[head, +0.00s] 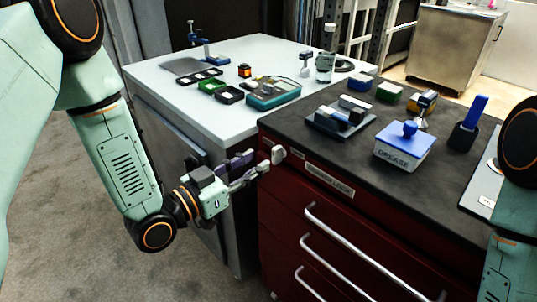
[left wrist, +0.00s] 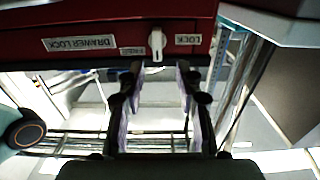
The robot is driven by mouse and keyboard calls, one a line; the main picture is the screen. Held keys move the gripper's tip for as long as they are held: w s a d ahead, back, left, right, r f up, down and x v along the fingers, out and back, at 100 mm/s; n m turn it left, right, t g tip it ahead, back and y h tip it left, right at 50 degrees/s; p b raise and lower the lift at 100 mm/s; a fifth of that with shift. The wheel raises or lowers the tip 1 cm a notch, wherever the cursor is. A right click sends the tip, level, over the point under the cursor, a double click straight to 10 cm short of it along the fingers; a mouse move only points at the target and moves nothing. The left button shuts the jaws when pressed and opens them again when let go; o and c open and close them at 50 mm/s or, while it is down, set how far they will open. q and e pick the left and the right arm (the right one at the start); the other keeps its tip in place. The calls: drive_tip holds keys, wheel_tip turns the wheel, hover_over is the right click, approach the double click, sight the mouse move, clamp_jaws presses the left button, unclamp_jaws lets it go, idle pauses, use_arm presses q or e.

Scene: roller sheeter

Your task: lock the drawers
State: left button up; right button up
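The dark red drawer cabinet (head: 292,208) has several drawers with silver bar handles, which look shut. A small pale lock knob (head: 278,154) is at the top left corner of its front, beside a "DRAWER LOCK" label (head: 330,180). In the left wrist view the knob (left wrist: 157,42) sits between a smaller label and a "LOCK" label (left wrist: 187,39), its grip upright in the picture. My left gripper (head: 257,164) is open and empty just in front of the knob. Its fingertips (left wrist: 160,70) are spread to either side, apart from the knob. My right gripper is out of view.
The black cabinet top holds a grease box (head: 403,147), a tray of blocks (head: 341,122) and a blue-handled tool (head: 470,122). A white-topped bench (head: 160,82) with small parts and a teal case (head: 273,93) adjoins on the left. The grey floor at left is clear.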

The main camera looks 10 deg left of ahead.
sight(273, 153)
use_arm(q)
drive_tip(key=x, duration=0.4)
drive_tip(key=shift+d+f+b, duration=0.25)
drive_tip(key=shift+d+b, duration=0.05)
drive_tip(key=shift+d, duration=0.05)
drive_tip(key=shift+w+r, duration=0.1)
drive_tip(key=shift+w, duration=0.2)
drive_tip(key=shift+w+d, duration=0.45)
drive_tip(key=shift+s+a, duration=0.1)
drive_tip(key=shift+a, duration=0.2)
drive_tip(key=shift+c, duration=0.9)
drive_tip(key=shift+d, duration=0.1)
clamp_jaws()
